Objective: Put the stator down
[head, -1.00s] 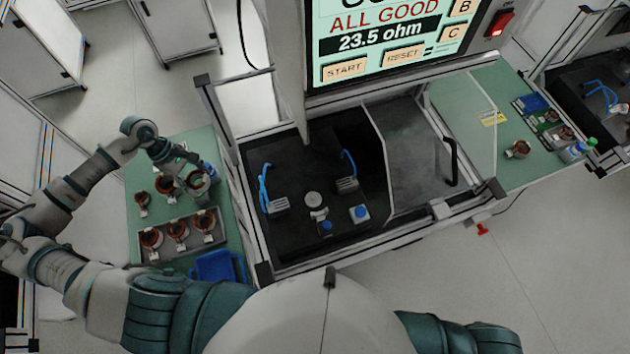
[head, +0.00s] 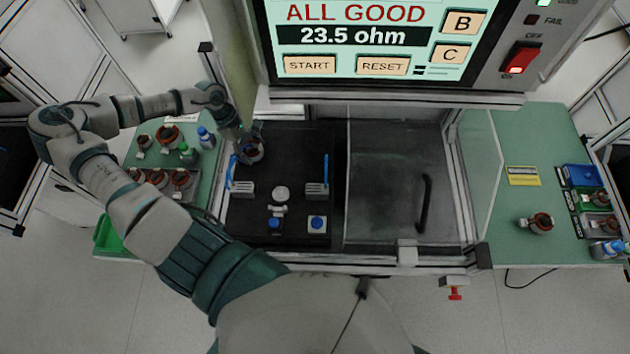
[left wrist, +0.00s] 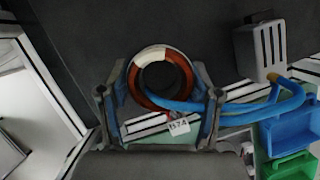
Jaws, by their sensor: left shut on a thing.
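A stator (head: 252,150), a dark ring with reddish-brown windings, hangs in my left gripper (head: 248,146) over the far left part of the black test bed (head: 305,150). In the left wrist view, the left gripper's fingers stand on both sides of the stator (left wrist: 184,76), whose ring has a white patch and a small label. Blue tubing (left wrist: 225,112) passes across its lower edge there; I cannot tell whether they touch. The bed carries a pale round fixture (head: 280,193) between two grey blocks (head: 242,188) with upright blue tubes. My right gripper is out of view.
The screen (head: 360,40) reads ALL GOOD, 23.5 ohm. A dark sliding cover with a handle (head: 425,205) lies right of the bed. Several stators sit on the left green table (head: 205,165). The right green table (head: 500,235) holds a stator (head: 540,222) and has free room.

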